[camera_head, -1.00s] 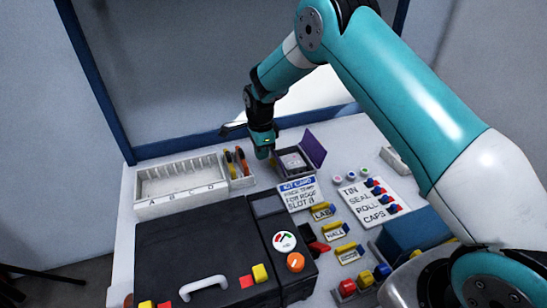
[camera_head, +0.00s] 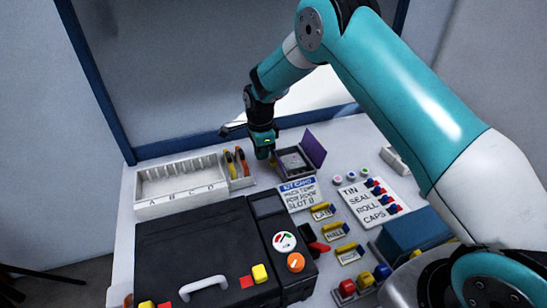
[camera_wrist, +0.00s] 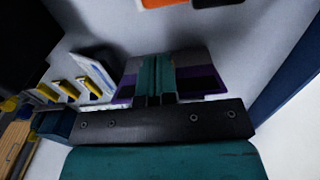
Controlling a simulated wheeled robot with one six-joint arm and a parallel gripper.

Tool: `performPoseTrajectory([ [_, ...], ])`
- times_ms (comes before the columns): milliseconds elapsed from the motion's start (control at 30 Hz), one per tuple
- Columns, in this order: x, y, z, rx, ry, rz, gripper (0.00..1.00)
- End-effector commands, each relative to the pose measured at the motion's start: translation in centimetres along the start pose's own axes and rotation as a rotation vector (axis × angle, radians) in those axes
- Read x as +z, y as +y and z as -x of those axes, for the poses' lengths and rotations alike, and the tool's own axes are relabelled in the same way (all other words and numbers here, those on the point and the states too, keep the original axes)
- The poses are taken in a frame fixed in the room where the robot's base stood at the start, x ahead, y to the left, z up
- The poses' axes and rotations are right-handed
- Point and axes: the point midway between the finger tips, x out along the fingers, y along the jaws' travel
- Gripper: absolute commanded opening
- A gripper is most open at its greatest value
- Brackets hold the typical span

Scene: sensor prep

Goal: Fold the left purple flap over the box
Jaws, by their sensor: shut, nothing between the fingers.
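The small dark box (camera_head: 291,165) sits at the back middle of the table with a pale item (camera_head: 293,161) inside. A purple flap (camera_head: 314,149) stands up along its right side. The left flap cannot be made out in the head view, where my gripper is by that side. My gripper (camera_head: 264,152) is shut and empty, pointing down at the box's left edge. In the wrist view its teal fingers (camera_wrist: 156,82) are in front of the box, with purple parts (camera_wrist: 204,86) showing on both sides. Whether they touch the flap, I cannot tell.
A white lettered tray (camera_head: 180,182) and a holder with orange-handled tools (camera_head: 237,165) are left of the box. A kit card (camera_head: 297,194) lies in front. A label board with caps (camera_head: 372,200) is right. A black case (camera_head: 205,250) fills the front left.

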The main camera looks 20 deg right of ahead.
Motion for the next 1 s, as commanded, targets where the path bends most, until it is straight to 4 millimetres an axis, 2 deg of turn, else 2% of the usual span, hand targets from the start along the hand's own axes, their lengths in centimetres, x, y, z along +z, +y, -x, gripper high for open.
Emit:
performPoseTrajectory([
  [467, -0.1, 0.0, 0.0, 0.000, 0.000, 0.000, 0.00],
  [1000, -2.7, 0.0, 0.0, 0.001, 0.000, -0.001, 0.00],
])
